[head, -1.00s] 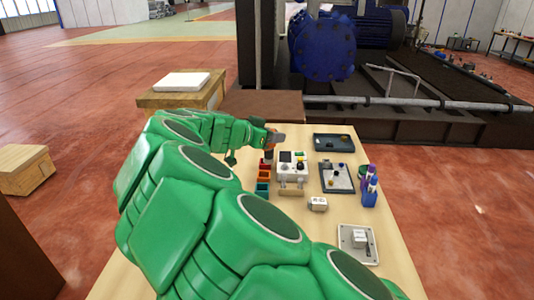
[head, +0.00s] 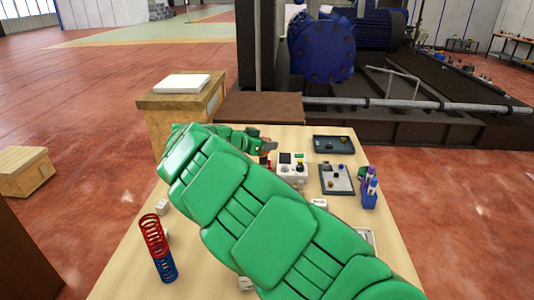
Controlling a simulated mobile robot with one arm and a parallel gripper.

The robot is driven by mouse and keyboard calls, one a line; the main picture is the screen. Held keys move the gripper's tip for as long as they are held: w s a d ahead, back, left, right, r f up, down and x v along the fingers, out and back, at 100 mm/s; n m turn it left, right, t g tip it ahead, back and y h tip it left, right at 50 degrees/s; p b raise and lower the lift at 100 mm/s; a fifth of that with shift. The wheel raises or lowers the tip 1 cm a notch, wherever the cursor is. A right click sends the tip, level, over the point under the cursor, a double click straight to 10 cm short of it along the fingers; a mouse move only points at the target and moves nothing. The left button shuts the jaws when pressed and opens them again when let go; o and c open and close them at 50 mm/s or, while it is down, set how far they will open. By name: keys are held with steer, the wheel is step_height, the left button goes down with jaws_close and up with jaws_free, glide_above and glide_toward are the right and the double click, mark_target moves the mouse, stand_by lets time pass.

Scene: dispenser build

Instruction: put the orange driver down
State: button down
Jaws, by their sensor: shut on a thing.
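My gripper (head: 266,145) is at the far left part of the wooden table, just beyond a small red bin (head: 264,161). It is small in the head view and partly covered by my own green arm. It is shut on the orange driver, of which hardly anything can be made out now. I cannot tell whether the driver touches the table.
A white device (head: 293,168) with a dark screen stands right of my gripper. Dark trays (head: 333,144) and a purple-blue bottle group (head: 370,190) are further right. A red-and-blue coil (head: 155,245) stands at the front left. My arm hides the middle of the table.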

mark_target(267, 154)
steer(key=shift+w+f, duration=0.35)
steer(key=shift+f, duration=1.6)
steer(key=shift+a+f, duration=0.1)
steer(key=shift+f, duration=0.25)
steer(key=c, duration=0.9)
jaws_free()
steer(key=shift+c, duration=0.2)
steer(key=shift+r, duration=0.1)
steer(key=shift+r, duration=0.3)
steer(key=v, duration=1.2)
